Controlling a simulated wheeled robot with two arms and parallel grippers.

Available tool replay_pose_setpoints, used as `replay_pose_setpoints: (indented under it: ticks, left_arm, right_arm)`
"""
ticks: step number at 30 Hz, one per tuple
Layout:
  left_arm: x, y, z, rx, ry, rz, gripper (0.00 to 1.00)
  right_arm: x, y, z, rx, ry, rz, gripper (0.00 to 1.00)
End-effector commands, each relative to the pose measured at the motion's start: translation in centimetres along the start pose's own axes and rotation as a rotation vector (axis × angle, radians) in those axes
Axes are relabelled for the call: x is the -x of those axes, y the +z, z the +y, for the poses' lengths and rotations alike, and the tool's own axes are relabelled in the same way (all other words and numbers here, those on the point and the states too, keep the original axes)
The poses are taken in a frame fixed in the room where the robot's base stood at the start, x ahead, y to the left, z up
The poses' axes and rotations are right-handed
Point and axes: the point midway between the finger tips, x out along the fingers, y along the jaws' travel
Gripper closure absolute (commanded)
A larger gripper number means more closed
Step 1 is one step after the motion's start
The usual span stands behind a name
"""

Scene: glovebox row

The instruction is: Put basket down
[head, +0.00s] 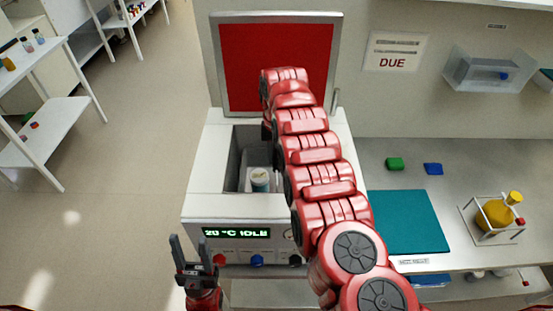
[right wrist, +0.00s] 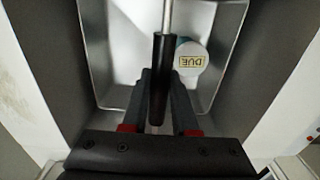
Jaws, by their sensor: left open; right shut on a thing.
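The metal basket (right wrist: 92,60) shows in the right wrist view below my right gripper (right wrist: 160,85). My right gripper is shut on the basket's black handle (right wrist: 158,75), which has a thin metal rod. A white and teal jar labelled DUE (right wrist: 190,62) is in the basket; it also shows in the head view (head: 260,180), inside the open well of the white bath unit (head: 205,165). I cannot tell whether the basket touches the well's floor. In the head view my right arm hides the right gripper and handle. My left gripper (head: 188,255) is open and empty, in front of the unit's left side.
The unit's red lid (head: 240,65) stands open behind the well; its display (head: 236,232) reads 20 °C IDLE. The right bench holds a teal mat (head: 405,222), green and blue pieces, and a yellow flask (head: 497,212) in a rack. White shelves stand at the left.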

Motion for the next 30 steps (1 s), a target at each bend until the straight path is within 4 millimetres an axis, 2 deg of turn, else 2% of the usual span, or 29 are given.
replay_pose_setpoints:
  ticks: [4, 14, 15, 19, 20, 30]
  left_arm:
    - [-0.9, -0.1, 0.0, 0.000, 0.000, 0.000, 0.50]
    - [-0.5, -0.1, 0.0, 0.000, 0.000, 0.000, 0.50]
    - [-0.5, -0.1, 0.0, 0.000, 0.000, 0.000, 0.50]
    - [-0.5, -0.1, 0.0, 0.000, 0.000, 0.000, 0.50]
    - [-0.5, -0.1, 0.0, 0.000, 0.000, 0.000, 0.50]
    - [-0.7, -0.1, 0.0, 0.000, 0.000, 0.000, 0.50]
  right_arm:
    - [-1.8, 0.0, 0.0, 0.001, -0.001, 0.000, 1.00]
    - [-2.2, -0.1, 0.0, 0.000, -0.002, 0.002, 1.00]
    - [-2.2, -0.1, 0.0, 0.000, -0.002, 0.002, 0.70]
    - [-2.2, -0.1, 0.0, 0.001, -0.002, 0.002, 0.46]
    - [-2.2, 0.0, 0.0, 0.001, -0.002, 0.001, 0.43]
    - [-1.8, 0.0, -0.1, 0.001, -0.002, 0.001, 0.43]
